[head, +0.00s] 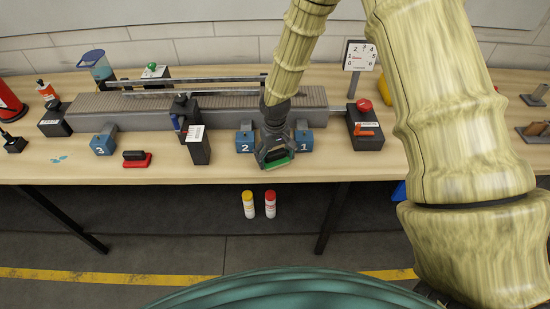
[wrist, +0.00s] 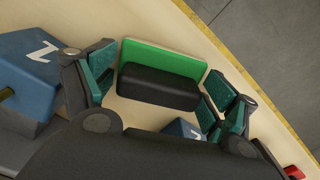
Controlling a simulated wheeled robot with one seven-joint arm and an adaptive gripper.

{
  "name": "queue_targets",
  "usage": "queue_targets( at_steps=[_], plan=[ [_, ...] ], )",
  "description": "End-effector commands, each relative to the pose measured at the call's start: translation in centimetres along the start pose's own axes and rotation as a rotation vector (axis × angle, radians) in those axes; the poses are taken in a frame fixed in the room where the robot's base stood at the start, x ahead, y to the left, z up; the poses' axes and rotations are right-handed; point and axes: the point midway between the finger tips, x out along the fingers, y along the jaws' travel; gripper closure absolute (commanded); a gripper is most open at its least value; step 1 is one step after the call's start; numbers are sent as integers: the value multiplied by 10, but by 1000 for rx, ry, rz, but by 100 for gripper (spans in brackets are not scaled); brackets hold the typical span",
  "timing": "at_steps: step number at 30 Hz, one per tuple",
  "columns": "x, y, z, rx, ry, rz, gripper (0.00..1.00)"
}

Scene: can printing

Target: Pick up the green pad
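The green pad (wrist: 170,62) has a bright green base and a black block-shaped handle (wrist: 158,90). In the wrist view it lies on the table between my gripper's (wrist: 160,82) spread teal-padded fingers. The fingers are apart, close to the two ends of the handle; whether either touches it I cannot tell. In the head view my gripper (head: 275,150) points down at the table's front part, between the blue blocks marked 2 (head: 245,142) and 1 (head: 304,138). Only a green edge of the pad (head: 278,163) shows there; my gripper hides the rest.
A red pad with a black handle (head: 137,159) lies to the left, near the blue block marked 3 (head: 103,143). The conveyor (head: 225,118) runs behind. A box with a red button (head: 364,126) stands right. The table's front edge (head: 215,182) is close.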

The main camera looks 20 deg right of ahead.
Motion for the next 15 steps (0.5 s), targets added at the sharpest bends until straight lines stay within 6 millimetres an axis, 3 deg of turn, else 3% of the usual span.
queue_targets(
  at_steps=[1,3,6,15],
  plan=[
    [0,0,0,0,0,0,33],
    [0,0,0,0,0,0,44],
    [0,0,0,0,0,0,48],
    [-3,0,-1,0,1,0,48]
  ],
)
